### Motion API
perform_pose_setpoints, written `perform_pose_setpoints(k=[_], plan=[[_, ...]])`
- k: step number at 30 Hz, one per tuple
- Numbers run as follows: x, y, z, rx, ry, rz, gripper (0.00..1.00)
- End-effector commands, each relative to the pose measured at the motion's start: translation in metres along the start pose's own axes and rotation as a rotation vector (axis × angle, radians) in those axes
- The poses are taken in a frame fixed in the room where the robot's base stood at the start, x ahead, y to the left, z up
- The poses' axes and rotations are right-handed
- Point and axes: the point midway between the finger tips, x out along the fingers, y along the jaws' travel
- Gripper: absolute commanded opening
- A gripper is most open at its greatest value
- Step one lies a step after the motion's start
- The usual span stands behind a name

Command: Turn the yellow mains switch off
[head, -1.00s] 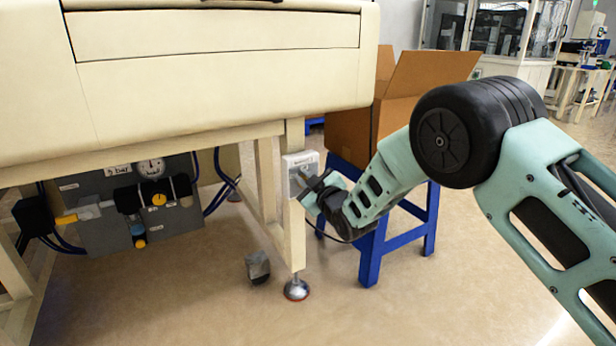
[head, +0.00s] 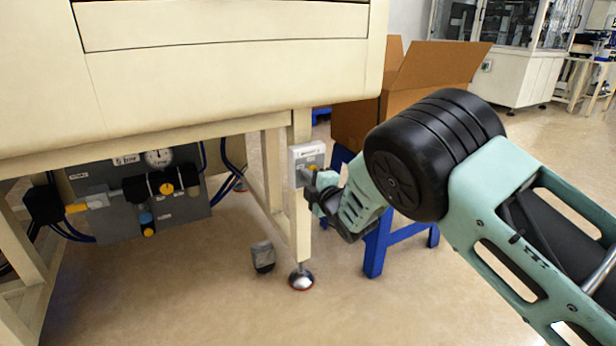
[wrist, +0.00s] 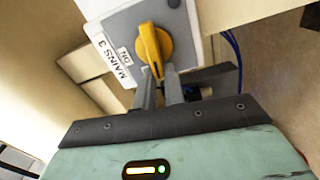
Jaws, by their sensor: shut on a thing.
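The yellow mains switch (wrist: 152,42) is a rotary handle on a grey box whose label reads MAINS 3, with ON printed beside the handle. In the wrist view its long handle points down toward my gripper (wrist: 160,76). My two fingers are shut on the handle's near end. In the head view the switch box (head: 300,154) is on the machine's front leg, and a bit of yellow shows on it. My gripper (head: 314,180) is at the box's face there. My wrist hides part of the box.
A cardboard box (head: 420,85) on a blue stand (head: 374,255) is right behind my wrist. The machine's cream body (head: 230,75) overhangs on the left, with an air-supply panel (head: 105,215) beneath. A grey block (head: 263,256) lies on the floor by the leg's foot.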

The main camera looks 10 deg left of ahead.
Motion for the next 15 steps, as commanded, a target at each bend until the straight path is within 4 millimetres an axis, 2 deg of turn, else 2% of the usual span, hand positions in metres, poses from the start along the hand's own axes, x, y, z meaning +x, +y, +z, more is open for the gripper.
perform_pose_setpoints(k=[1, 15], plan=[[-0.0031, -0.0062, 0.0129, -0.028, -0.023, -0.013, 0.00], [-0.0030, -0.0074, 0.0140, -0.143, -0.025, -0.012, 0.00]])
